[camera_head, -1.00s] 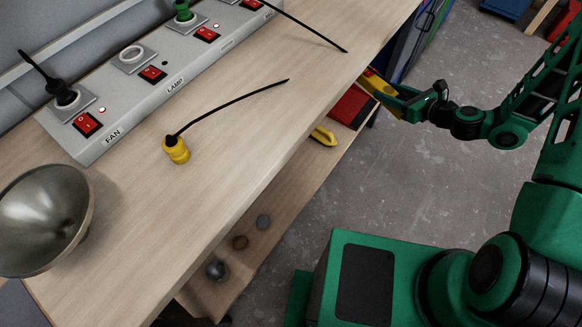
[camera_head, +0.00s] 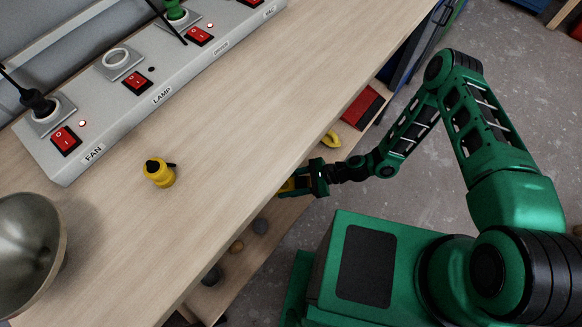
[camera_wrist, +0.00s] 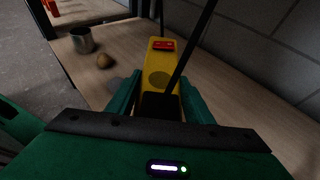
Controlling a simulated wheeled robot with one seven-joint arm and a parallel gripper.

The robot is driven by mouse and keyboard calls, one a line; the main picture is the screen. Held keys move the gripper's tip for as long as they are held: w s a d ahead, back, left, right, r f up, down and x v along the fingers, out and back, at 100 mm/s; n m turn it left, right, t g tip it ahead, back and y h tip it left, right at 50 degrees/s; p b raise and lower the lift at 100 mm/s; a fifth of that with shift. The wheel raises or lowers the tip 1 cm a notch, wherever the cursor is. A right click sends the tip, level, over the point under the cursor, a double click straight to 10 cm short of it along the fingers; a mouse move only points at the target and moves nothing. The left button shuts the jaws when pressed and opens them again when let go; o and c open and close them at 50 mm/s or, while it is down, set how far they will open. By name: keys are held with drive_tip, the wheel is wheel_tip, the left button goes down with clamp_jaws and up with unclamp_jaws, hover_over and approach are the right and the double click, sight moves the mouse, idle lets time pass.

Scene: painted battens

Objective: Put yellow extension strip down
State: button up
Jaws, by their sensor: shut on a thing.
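The yellow extension strip (camera_wrist: 162,75) is long, with a red switch at its far end and a round grey disc on top. My gripper (camera_wrist: 160,100) is shut on its near end, one green finger on each side. In the head view my gripper (camera_head: 303,181) is low beside the workbench's front edge, at the lower shelf (camera_head: 262,255). Only a bit of the yellow strip (camera_head: 287,186) shows there; the bench hides the rest. I cannot tell whether the strip touches the shelf. A black cable (camera_wrist: 190,52) crosses over the strip.
A metal cup (camera_wrist: 81,40), a brown ball (camera_wrist: 104,61) and a grey lump lie left of the strip. On the workbench (camera_head: 225,140) are a grey socket panel (camera_head: 100,105), a yellow plug (camera_head: 160,175) and a metal bowl (camera_head: 30,240). A red box (camera_head: 362,107) is farther along the shelf.

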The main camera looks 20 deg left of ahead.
drive_tip(key=shift+s+a+f, duration=0.25)
drive_tip(key=shift+s+a, duration=0.1)
drive_tip(key=shift+s, duration=0.3)
drive_tip(key=shift+f, duration=0.25)
drive_tip(key=shift+n+g, duration=0.3)
drive_tip(key=w+d+f, duration=0.1)
drive_tip(key=w+f, duration=0.1)
drive_tip(key=w, duration=0.1)
drive_tip(key=w+d+f, duration=0.1)
drive_tip(key=w+f, duration=0.1)
drive_tip(key=w, duration=0.2)
drive_tip(key=w+d+f, duration=0.1)
drive_tip(key=w+f, duration=0.1)
drive_tip(key=w, duration=0.1)
drive_tip(key=shift+w+d+f, duration=0.2)
drive_tip(key=shift+w+f, duration=0.05)
drive_tip(key=shift+f, duration=2.1)
drive_tip(key=o, duration=1.3)
drive_tip(key=v, duration=1.2)
drive_tip(key=shift+r, duration=0.1)
